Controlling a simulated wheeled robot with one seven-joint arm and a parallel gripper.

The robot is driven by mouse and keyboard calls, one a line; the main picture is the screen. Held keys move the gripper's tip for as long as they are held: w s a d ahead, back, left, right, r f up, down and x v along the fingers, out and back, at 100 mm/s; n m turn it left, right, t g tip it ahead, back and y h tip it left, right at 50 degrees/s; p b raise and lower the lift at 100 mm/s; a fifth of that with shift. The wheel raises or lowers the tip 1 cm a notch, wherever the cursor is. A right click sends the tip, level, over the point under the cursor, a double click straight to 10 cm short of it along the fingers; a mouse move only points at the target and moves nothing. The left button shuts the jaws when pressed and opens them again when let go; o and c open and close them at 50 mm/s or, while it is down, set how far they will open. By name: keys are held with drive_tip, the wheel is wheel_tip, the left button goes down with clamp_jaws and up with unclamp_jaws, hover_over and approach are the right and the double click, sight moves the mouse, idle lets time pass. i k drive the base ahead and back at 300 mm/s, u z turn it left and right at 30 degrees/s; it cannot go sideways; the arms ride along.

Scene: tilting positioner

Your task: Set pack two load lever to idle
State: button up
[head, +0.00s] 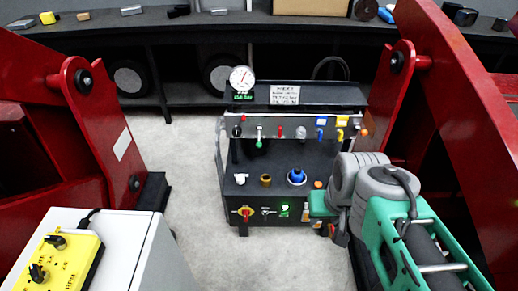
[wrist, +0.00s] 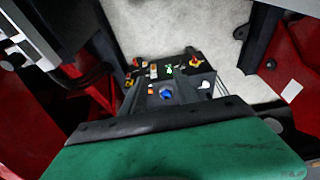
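A dark control unit (head: 275,213) stands on the floor between two red frames in the head view. Its upright rail (head: 290,126) carries several small coloured levers and knobs, among them a green-tipped lever (head: 259,140) hanging down, a red one (head: 281,131) and a black one (head: 237,131). I cannot read which is the pack two load lever. My gripper (head: 321,205) is at the unit's front right, its green part near the lower front panel. In the wrist view a green and black body fills the bottom, with the unit's front controls (wrist: 166,94) beyond it. The fingertips are not clearly visible.
The unit's top has a blue knob (head: 297,176), a brass fitting (head: 266,180) and a white fitting (head: 240,179). A red-yellow switch (head: 245,212) is on its front. A dial gauge (head: 242,78) and white sign (head: 285,95) stand behind. A grey cabinet (head: 130,245) is at front left.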

sight(258, 145)
drive_tip(key=k, duration=0.65)
drive_tip(key=z, duration=0.25)
drive_tip(key=i, duration=1.25)
drive_tip(key=u, duration=0.55)
drive_tip(key=i, duration=0.4)
drive_tip(key=u, duration=0.3)
